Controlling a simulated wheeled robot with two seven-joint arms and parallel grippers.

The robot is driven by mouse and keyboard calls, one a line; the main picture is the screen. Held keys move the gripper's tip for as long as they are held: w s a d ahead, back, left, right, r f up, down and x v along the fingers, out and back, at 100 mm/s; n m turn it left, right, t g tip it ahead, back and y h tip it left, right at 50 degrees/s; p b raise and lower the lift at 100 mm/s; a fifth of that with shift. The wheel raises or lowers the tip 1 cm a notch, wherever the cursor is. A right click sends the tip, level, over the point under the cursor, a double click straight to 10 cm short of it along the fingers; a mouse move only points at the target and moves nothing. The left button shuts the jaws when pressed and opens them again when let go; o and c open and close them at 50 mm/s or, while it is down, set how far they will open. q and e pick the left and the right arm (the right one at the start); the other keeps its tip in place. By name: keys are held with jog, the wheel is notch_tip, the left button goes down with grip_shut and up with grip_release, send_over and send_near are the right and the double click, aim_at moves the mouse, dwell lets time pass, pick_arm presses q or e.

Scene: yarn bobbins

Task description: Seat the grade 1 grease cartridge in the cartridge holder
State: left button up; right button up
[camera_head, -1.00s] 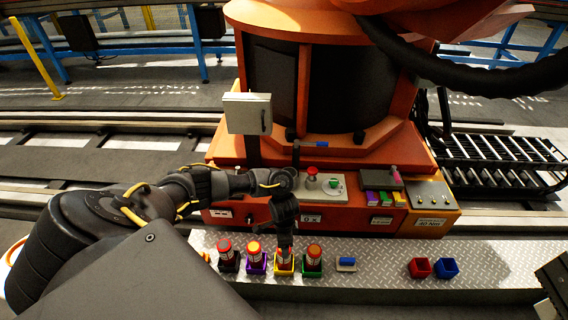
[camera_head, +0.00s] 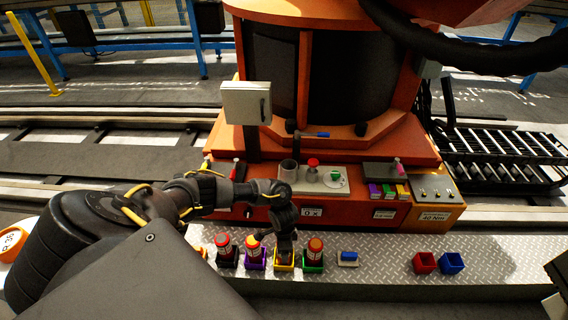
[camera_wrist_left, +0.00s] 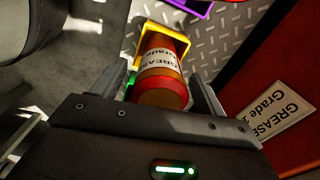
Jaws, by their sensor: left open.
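A grease cartridge (camera_wrist_left: 160,88) with a red cap and a white label reading "GREASE Grade" stands in a yellow box (camera_wrist_left: 176,40); its grade number is not clear. My left gripper (camera_wrist_left: 163,95) is open, with its fingers on either side of this cartridge. In the head view my left gripper (camera_head: 285,250) is over the yellow box (camera_head: 284,266) and hides most of the cartridge. A grey upright cylinder (camera_head: 289,172), which may be the cartridge holder, stands on the orange machine's front ledge.
Other cartridges stand in a black box (camera_head: 226,263), a purple box (camera_head: 255,264) and a green box (camera_head: 314,266) beside the yellow one. Red (camera_head: 424,263) and blue (camera_head: 451,263) boxes sit right on the metal plate (camera_head: 385,270). A white "GREASE" sign (camera_wrist_left: 272,115) shows in the wrist view.

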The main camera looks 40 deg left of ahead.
pick_arm(q)
jog(key=c, duration=1.4)
jog(key=shift+o, duration=0.2)
